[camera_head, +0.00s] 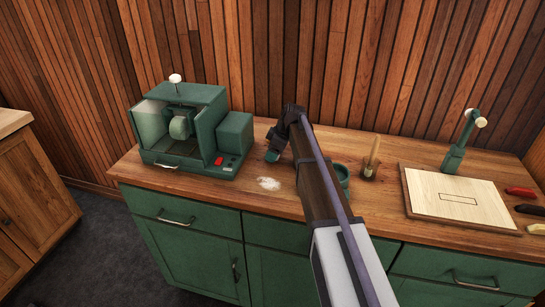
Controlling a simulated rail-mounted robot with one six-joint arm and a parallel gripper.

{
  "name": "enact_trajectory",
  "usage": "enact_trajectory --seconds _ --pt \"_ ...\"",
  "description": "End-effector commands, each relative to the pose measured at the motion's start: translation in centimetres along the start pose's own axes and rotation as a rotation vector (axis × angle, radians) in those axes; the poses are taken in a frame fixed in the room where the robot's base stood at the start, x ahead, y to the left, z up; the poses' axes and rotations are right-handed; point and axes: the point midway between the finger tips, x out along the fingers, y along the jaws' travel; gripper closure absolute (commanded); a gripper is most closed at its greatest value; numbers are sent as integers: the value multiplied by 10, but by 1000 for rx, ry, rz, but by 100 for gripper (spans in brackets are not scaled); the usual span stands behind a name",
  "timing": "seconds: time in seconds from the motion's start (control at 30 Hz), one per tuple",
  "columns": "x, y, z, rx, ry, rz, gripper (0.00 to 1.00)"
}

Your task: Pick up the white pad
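A small, whitish, ragged-edged patch (269,184) lies flat on the wooden countertop, in front of the green machine's right end. It is the only pad-like white thing I see, and I cannot tell whether it is the white pad or dust. My gripper (274,149) hangs from the dark end of my arm, above and behind the patch and apart from it in the picture. A small green thing (272,156) shows at its tip. I cannot tell whether it is held or stands behind, nor whether the fingers are open.
A green machine (233,131) with a clear-fronted housing stands left on the countertop (385,212). My arm hides part of a green bowl (343,174). Right of it are an upright brush-like tool (372,157), a pale board (440,192), a green stand (456,152) and small coloured pieces (521,191).

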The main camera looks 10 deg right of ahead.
Motion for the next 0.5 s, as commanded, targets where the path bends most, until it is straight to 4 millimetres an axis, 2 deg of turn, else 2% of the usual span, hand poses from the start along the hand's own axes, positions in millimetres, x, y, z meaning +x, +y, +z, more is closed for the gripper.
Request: enact_trajectory --seconds 0.07,0.4,0.5 --pt "0 0 0 0 0 0 49" --pt "0 0 0 0 0 0 82" --pt "0 0 0 0 0 0 83"
